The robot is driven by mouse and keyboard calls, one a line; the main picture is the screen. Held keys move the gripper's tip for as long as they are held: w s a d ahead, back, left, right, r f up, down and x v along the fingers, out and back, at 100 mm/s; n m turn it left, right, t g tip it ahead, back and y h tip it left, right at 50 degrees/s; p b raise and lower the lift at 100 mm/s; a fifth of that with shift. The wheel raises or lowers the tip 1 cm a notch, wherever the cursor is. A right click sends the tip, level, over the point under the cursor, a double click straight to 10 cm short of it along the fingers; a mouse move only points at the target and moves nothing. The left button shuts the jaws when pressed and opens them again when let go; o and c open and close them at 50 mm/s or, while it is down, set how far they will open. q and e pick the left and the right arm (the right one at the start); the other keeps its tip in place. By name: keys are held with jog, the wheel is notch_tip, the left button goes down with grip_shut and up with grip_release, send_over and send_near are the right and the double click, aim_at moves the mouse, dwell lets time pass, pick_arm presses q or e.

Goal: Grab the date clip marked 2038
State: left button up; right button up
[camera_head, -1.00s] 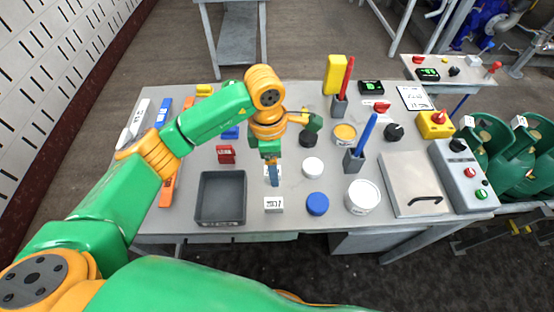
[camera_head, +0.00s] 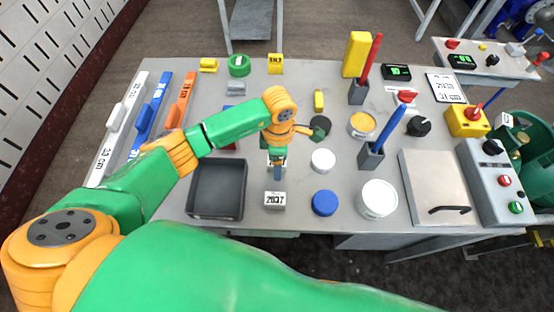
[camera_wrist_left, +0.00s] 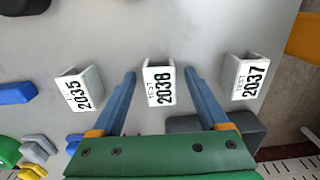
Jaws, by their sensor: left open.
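The white date clip marked 2038 (camera_wrist_left: 160,84) lies on the grey table and shows between my left gripper's fingers in the left wrist view. My left gripper (camera_wrist_left: 161,73) is open, with a blue-grey finger on either side of the clip and gaps to both. In the head view my left gripper (camera_head: 277,172) points down at the table and hides the 2038 clip. A clip marked 2037 (camera_wrist_left: 243,78) is to the right in the wrist view; it also shows in the head view (camera_head: 274,200). A clip marked 2035 (camera_wrist_left: 82,88) is to the left. My right gripper is not in view.
A dark grey tray (camera_head: 217,215) stands left of my gripper. A white round lid (camera_head: 323,160), a blue round lid (camera_head: 324,203) and a white tub (camera_head: 378,198) are to the right. Bare table lies around the clips.

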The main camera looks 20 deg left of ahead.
pick_arm(q)
grip_shut()
